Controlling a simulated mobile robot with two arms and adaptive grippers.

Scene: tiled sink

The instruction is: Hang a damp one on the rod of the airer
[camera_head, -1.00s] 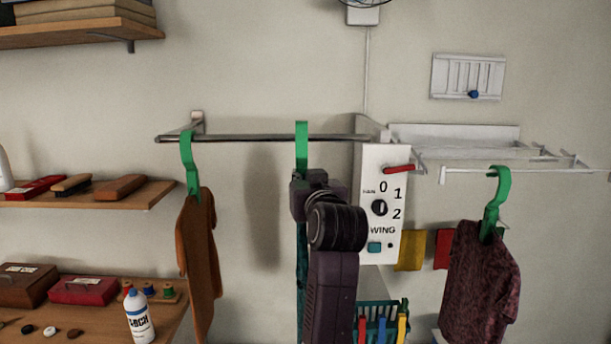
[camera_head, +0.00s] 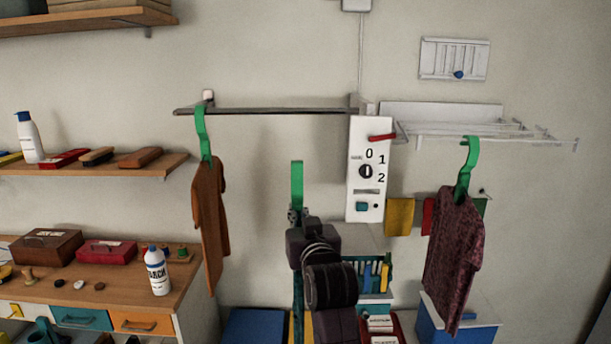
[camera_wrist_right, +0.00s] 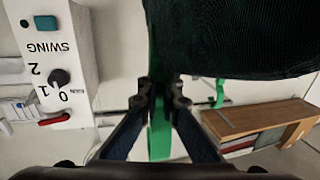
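My right gripper (camera_head: 297,215) is shut on the green hanger (camera_head: 297,182), with its hook pointing up. In the right wrist view the fingers (camera_wrist_right: 160,98) close around the hanger's stem, and a dark green garment (camera_wrist_right: 235,40) hangs from it. My arm hides most of that garment in the head view. The hook is below and apart from the metal rail (camera_head: 280,110). The white airer (camera_head: 470,130) is on the wall to the right. A maroon garment (camera_head: 454,250) hangs from its front rod on a green hanger (camera_head: 469,165). My left gripper is not in view.
A brown garment (camera_head: 210,225) hangs at the rail's left end. A white switch panel (camera_head: 366,205) stands between rail and airer. The teal basket (camera_head: 352,266) is below it. Shelves and a workbench (camera_head: 110,292) are at left. The airer's right part is free.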

